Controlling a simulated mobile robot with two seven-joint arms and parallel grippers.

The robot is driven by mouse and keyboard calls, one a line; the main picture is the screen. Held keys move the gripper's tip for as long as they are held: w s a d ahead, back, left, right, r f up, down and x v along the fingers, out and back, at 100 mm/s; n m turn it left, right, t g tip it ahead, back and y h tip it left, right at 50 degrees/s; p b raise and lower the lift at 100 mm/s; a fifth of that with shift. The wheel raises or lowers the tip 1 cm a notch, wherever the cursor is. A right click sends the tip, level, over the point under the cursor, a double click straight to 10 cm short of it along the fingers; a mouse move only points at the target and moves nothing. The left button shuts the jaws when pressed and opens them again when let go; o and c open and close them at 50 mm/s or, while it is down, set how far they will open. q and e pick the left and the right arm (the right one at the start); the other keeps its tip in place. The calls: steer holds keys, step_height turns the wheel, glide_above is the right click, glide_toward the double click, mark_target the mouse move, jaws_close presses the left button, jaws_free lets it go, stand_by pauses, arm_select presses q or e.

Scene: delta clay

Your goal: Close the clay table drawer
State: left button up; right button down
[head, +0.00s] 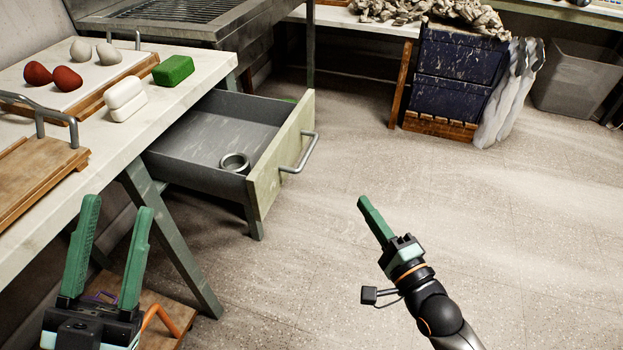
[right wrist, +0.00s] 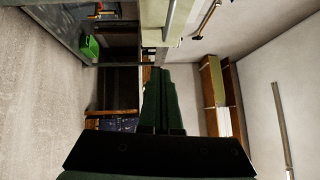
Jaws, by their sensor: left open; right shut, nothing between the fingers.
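The clay table drawer (head: 200,143) is pulled out from under the white-topped table (head: 185,88) in the head view. Its front panel (head: 268,178) is pale green with a grey metal bar handle (head: 302,155). A grey ring (head: 235,163) lies inside the drawer near the front. My right gripper (head: 369,208) is shut and empty, to the right of the drawer front and apart from it, over the floor. It also shows shut in the right wrist view (right wrist: 159,75). My left gripper (head: 118,204) is open and empty at the lower left, near the table's front edge.
On the table are red clay lumps (head: 67,79), grey lumps (head: 108,54), a white block (head: 125,98), a green block (head: 173,70) and a wooden board (head: 35,170). The floor (head: 480,200) right of the drawer is clear.

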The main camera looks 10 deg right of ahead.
arm_select(q)
steer(key=shift+m+g+h, duration=0.3)
steer(key=shift+m+h, duration=0.2)
steer(key=shift+h, duration=0.2)
steer(key=shift+s+d+f+b, duration=0.15)
steer(key=shift+s+f+b, duration=0.1)
steer(key=shift+f+b, duration=0.8)
steer(key=shift+s+d+f+b, duration=0.1)
steer(key=shift+s+f+b, duration=0.15)
steer(key=shift+f+b, duration=0.75)
arm_select(e)
steer(key=a+r+x, duration=0.1)
steer(key=a+x, duration=0.1)
steer(key=x, duration=1.1)
steer(key=shift+s+a+m, duration=0.25)
steer(key=shift+a+m, duration=0.1)
steer(key=shift+m, duration=0.05)
arm_select(q)
steer(key=shift+a+r, duration=0.1)
steer(key=shift+r, duration=0.1)
arm_select(e)
steer(key=shift+w+r, duration=0.1)
